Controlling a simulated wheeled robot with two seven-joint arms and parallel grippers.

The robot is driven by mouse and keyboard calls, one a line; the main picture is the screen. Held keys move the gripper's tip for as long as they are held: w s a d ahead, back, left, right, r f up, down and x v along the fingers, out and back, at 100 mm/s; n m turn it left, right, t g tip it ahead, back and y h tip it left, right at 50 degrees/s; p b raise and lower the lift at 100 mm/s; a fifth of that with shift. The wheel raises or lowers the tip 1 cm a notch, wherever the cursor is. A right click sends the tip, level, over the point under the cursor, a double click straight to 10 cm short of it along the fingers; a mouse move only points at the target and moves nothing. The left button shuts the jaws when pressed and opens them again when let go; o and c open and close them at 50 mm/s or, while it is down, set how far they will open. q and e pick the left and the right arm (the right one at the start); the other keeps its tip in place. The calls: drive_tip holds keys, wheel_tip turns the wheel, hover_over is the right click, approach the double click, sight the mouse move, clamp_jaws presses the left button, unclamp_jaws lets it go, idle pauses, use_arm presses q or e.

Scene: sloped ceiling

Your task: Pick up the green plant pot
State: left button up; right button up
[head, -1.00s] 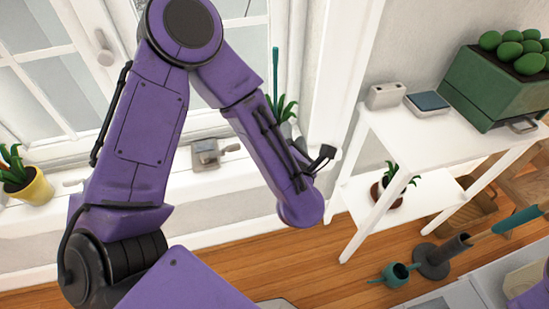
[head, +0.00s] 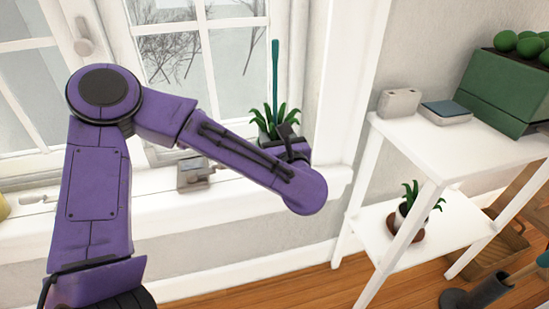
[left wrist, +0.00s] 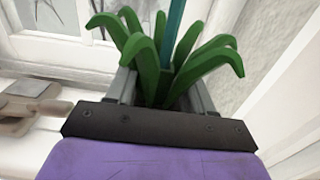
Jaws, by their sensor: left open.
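A leafy green plant (head: 272,117) stands on the windowsill, with a thin teal stick (head: 275,75) rising from it. Its pot is mostly hidden behind my left arm and gripper, so I cannot tell its colour. My left gripper (head: 292,147) is at the plant, in front of the window. In the left wrist view the green leaves (left wrist: 165,55) rise between the two grey fingers of my left gripper (left wrist: 160,90), which is open. I cannot see whether the fingers touch the pot. My right gripper is not in view.
A grey metal latch (head: 194,174) is on the sill left of the plant. The window frame's edge (head: 350,100) is close on the right. A white shelf (head: 440,145) at the right bears a green planter box (head: 500,90); a second potted plant (head: 410,215) stands on its lower level.

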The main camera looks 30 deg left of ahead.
use_arm(q)
drive_tip(key=shift+w+a, duration=0.35)
clamp_jaws()
drive_tip(key=shift+r, duration=0.1)
idle(1.1)
